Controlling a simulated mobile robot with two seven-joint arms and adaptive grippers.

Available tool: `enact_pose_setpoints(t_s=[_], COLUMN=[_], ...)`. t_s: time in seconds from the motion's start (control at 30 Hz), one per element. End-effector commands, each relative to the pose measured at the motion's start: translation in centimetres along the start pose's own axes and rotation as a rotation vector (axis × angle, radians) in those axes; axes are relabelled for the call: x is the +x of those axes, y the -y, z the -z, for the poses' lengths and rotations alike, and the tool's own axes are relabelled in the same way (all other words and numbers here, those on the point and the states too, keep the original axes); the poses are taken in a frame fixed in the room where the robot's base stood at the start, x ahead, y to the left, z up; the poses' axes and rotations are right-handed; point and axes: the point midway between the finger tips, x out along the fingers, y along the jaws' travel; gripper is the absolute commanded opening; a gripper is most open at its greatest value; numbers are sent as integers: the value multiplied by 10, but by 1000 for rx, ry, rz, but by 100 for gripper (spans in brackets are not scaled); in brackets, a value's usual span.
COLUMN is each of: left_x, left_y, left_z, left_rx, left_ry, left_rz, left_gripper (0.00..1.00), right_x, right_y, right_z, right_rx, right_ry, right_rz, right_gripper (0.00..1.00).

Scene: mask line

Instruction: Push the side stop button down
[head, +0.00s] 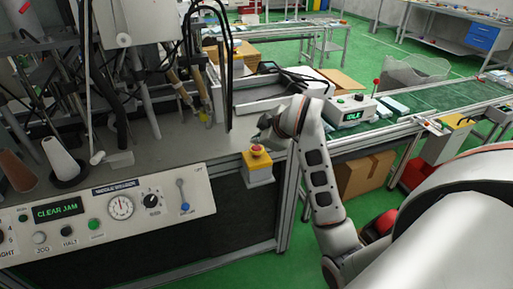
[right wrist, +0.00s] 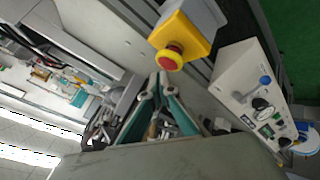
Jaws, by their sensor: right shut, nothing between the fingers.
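The side stop button is a red mushroom cap (head: 257,150) on a yellow box (head: 258,163), mounted at the right front corner of the grey machine table. In the right wrist view the red cap (right wrist: 172,57) and its yellow housing (right wrist: 190,35) show near the top middle. My right gripper (head: 262,136) is just above and behind the button in the head view, partly hidden by its own wrist. In the right wrist view its green fingers (right wrist: 156,80) come together at the tips, shut and empty, with the cap beyond them. I cannot tell whether they touch it. My left gripper is not in view.
A control panel (head: 110,207) with a "CLEAR JAM" display, dial and knobs fronts the table to the left. A thread cone (head: 61,158) stands on the table. An "IDLE" box (head: 349,112) sits by the green conveyor (head: 440,93) at right. A cardboard box (head: 365,173) is underneath.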

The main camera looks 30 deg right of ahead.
Motion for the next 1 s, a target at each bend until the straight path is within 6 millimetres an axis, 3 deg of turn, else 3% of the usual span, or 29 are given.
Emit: enact_pose_setpoints(t_s=[1.0], left_x=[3], left_y=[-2], left_z=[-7], left_rx=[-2], left_ry=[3], left_rz=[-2], left_gripper=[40], right_x=[7], right_y=[5], right_z=[-5], right_rx=[1], right_ry=[-1], right_rz=[1], right_gripper=[0])
